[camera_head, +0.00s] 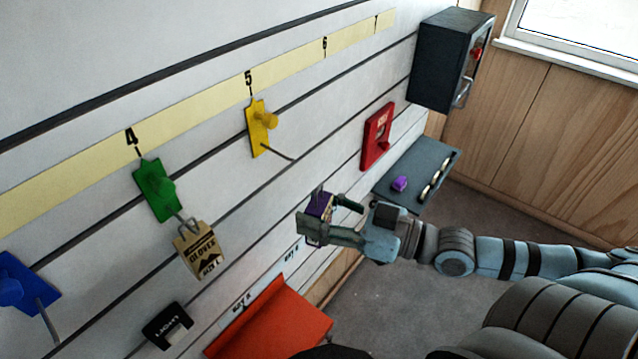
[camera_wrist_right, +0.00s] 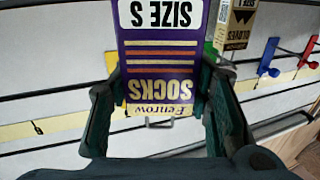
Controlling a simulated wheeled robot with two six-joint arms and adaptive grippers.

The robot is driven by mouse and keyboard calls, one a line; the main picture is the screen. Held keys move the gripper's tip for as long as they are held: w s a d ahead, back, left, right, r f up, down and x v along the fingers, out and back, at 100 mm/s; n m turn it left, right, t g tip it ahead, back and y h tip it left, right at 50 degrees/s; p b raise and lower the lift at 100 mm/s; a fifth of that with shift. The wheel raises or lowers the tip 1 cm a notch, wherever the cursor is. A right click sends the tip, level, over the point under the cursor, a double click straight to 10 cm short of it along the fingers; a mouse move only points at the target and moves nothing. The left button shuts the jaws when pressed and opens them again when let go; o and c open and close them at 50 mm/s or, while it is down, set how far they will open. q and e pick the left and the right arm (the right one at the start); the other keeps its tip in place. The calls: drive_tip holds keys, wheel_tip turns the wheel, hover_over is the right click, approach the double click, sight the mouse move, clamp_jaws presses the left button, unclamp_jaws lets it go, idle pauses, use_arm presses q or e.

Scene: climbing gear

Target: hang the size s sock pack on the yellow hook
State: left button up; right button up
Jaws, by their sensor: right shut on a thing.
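The size s sock pack (camera_wrist_right: 160,45) is purple with orange stripes and reads "SIZE S" and "SOCKS", upside down in the right wrist view. My right gripper (camera_wrist_right: 160,110) is shut on it, one finger on each side. In the head view my right gripper (camera_head: 335,218) comes in from the right, and the pack (camera_head: 319,205) shows partly behind a finger. The yellow hook (camera_head: 262,125) is on the wall under number 5, up and left of the gripper. Its prong is bare. In the wrist view the pack hides most of the yellow hook. My left gripper is not in view.
A green hook (camera_head: 158,190) holds a gloves pack (camera_head: 200,250). A blue hook (camera_head: 22,285) is at the far left. A red wall plate (camera_head: 378,137), dark box (camera_head: 452,60), grey shelf (camera_head: 425,165) and orange tray (camera_head: 275,325) surround the wall space.

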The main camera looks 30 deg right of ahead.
sight(326, 193)
drive_tip(key=w+d, duration=0.1)
drive_tip(key=w+d+r, duration=0.1)
drive_tip(key=shift+d+r, duration=0.2)
drive_tip(key=shift+d, duration=0.1)
drive_tip(key=w+a+f+b, duration=0.1)
drive_tip(key=w+a+b, duration=0.2)
drive_tip(key=w, duration=0.6)
drive_tip(key=shift+w+a+f+b, duration=0.2)
drive_tip(key=shift+w+f+b, duration=0.15)
drive_tip(key=shift+b, duration=0.9)
drive_tip(key=shift+s, duration=0.1)
drive_tip(key=o, duration=1.3)
drive_tip(key=shift+c, duration=0.2)
